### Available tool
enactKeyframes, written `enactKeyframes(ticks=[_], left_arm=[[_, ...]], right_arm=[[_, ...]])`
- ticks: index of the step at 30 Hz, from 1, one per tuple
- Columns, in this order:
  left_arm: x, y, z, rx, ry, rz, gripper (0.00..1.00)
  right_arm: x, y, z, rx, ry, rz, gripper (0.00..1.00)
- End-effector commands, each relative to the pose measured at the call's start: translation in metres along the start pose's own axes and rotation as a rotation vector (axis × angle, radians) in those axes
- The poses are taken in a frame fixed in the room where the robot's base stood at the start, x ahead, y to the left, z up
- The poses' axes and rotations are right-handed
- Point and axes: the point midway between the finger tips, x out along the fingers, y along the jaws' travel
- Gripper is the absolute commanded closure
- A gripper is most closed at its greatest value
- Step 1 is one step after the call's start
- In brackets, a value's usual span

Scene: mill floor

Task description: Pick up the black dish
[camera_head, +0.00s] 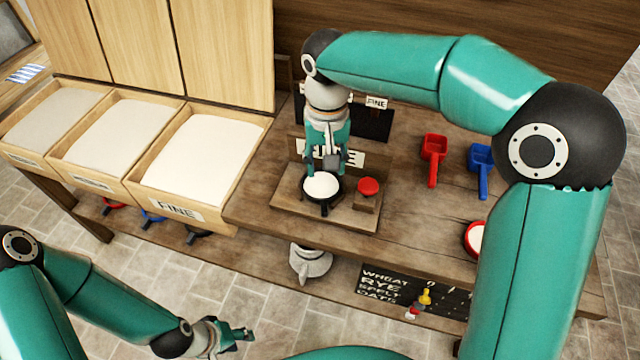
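The black dish (324,203) holds a mound of white powder and sits on a wooden stand (291,202) on the workbench. My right gripper (327,173) reaches down from above to the far side of the dish. Its fingers are apart, with the tips at or close to the rim. I cannot tell whether they touch or grip the dish. My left gripper (244,338) is low at the bottom left, away from the bench, with its fingers apart and nothing between them.
A red button (368,187) is right of the dish. A red scoop (433,150) and a blue scoop (481,163) lie farther right. A red bowl (470,239) is partly hidden by my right arm. Flour bins (177,211) stand left. A chalkboard (385,283) is below.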

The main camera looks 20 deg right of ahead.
Motion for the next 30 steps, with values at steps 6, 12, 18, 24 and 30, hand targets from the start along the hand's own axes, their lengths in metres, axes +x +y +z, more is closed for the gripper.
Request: enactKeyframes(ticks=[6, 12, 18, 24, 30], left_arm=[[-0.001, 0.0, 0.0, 0.0, -0.001, 0.0, 0.6], [-0.003, 0.001, 0.0, 0.0, -0.001, 0.0, 0.6], [-0.004, 0.001, 0.0, 0.0, -0.001, 0.0, 0.6], [-0.008, 0.003, 0.0, 0.0, 0.0, 0.0, 0.6], [-0.015, 0.005, 0.0, 0.0, 0.0, 0.0, 0.6]], right_arm=[[0.043, 0.004, 0.002, 0.008, -0.007, 0.004, 0.54], [0.084, 0.005, 0.002, 0.01, -0.007, 0.002, 0.54], [0.106, 0.006, 0.001, 0.011, -0.004, 0.001, 0.54], [0.118, 0.005, 0.003, 0.012, -0.007, 0.001, 0.54], [0.147, 0.003, 0.004, 0.011, -0.008, 0.002, 0.54]])
